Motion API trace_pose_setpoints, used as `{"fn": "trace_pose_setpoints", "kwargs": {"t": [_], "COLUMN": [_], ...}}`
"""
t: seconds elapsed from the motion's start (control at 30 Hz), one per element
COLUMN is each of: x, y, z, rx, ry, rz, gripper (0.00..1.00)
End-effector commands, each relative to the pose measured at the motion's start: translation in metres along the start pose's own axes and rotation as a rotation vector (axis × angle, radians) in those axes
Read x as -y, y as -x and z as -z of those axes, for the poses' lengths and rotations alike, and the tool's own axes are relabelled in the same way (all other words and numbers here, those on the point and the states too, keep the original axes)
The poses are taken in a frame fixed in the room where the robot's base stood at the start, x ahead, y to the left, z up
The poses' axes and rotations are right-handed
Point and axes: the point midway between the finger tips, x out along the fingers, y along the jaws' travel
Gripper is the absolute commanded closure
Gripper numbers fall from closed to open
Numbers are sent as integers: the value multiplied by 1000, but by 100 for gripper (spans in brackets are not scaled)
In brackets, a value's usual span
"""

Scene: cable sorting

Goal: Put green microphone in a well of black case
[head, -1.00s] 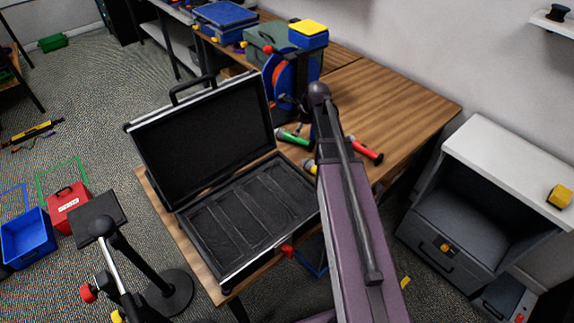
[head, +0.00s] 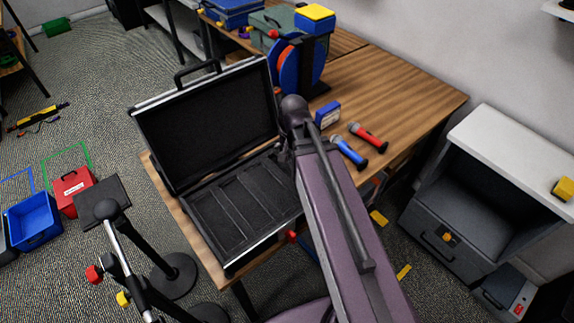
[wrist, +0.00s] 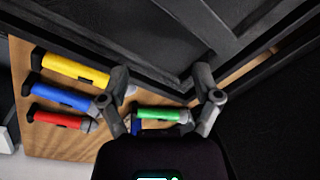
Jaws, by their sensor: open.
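The green microphone (wrist: 160,114) lies between the two spread fingers of my gripper (wrist: 162,88) in the wrist view. The gripper is open, and I cannot tell whether either finger touches the microphone. The black case (head: 222,262) stands open on the table in the head view, its lid up and its long wells (head: 244,205) empty where visible. In the wrist view the case (wrist: 178,32) lies just beyond the fingertips. In the head view my arm hides the gripper, the green microphone and the case's right side.
A yellow (wrist: 72,68), a blue (wrist: 62,97) and a red microphone (wrist: 60,119) lie left of the gripper in the wrist view. A small blue box (head: 327,114) and a cable reel (head: 288,70) stand on the wooden table (head: 405,95). The table's right side is clear.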

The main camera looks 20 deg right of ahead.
Motion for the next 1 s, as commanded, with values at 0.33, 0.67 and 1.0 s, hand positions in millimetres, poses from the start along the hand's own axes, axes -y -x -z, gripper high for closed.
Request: {"fn": "trace_pose_setpoints", "kwargs": {"t": [0.33,0.67,1.0], "x": [-5,-5,1], "y": [2,2,5], "z": [-47,-50,-25], "rx": [56,64,65], "ry": [429,474,523], "rz": [-62,-67,-64], "gripper": [19,19,13]}}
